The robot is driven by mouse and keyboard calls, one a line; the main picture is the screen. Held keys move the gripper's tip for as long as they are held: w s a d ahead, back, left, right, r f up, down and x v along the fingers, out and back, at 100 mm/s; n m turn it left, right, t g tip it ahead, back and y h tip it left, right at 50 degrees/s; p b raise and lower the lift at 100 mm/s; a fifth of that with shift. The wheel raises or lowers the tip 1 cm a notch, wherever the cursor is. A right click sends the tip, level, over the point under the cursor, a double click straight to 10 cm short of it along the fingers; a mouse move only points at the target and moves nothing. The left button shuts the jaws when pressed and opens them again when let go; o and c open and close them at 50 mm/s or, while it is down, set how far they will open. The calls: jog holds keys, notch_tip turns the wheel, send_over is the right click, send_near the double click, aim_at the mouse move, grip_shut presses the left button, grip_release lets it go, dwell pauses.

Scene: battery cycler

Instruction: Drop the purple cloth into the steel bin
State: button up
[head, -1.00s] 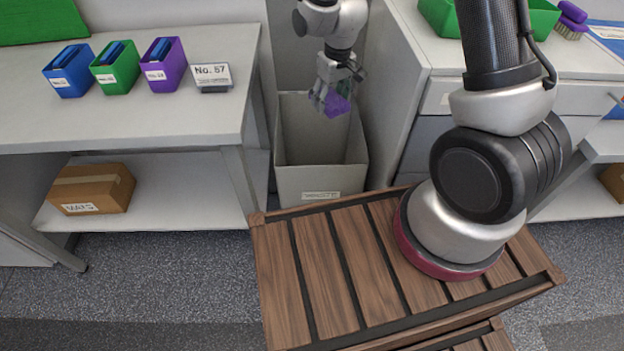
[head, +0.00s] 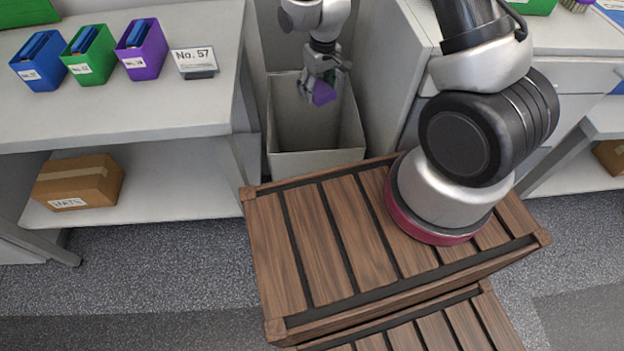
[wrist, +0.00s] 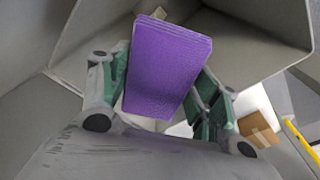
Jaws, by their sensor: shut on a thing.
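The purple cloth (head: 325,92) is a folded block held between the fingers of my gripper (head: 322,84). In the wrist view the cloth (wrist: 168,70) fills the middle, with a green-padded finger of my gripper (wrist: 165,95) on each side. The steel bin (head: 316,162) is a grey open-topped box between two benches. My gripper and the cloth are over the bin's opening, near its rim height; the exact height is hard to tell. The bin's inner walls (wrist: 95,30) show behind the cloth in the wrist view. The bin's floor is mostly in shadow.
The left bench (head: 150,115) holds a blue, a green and a purple box (head: 141,50), and a No. 57 sign (head: 195,62). A cardboard box (head: 78,182) sits on its lower shelf. A grey cabinet (head: 385,95) stands close on the bin's right.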

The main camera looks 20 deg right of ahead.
jog(key=o, duration=1.1)
jog(key=shift+o, duration=0.2)
notch_tip(320, 180, up, 12)
jog(key=s, duration=0.1)
jog(key=shift+s+d, duration=0.2)
jog(key=shift+d, duration=0.05)
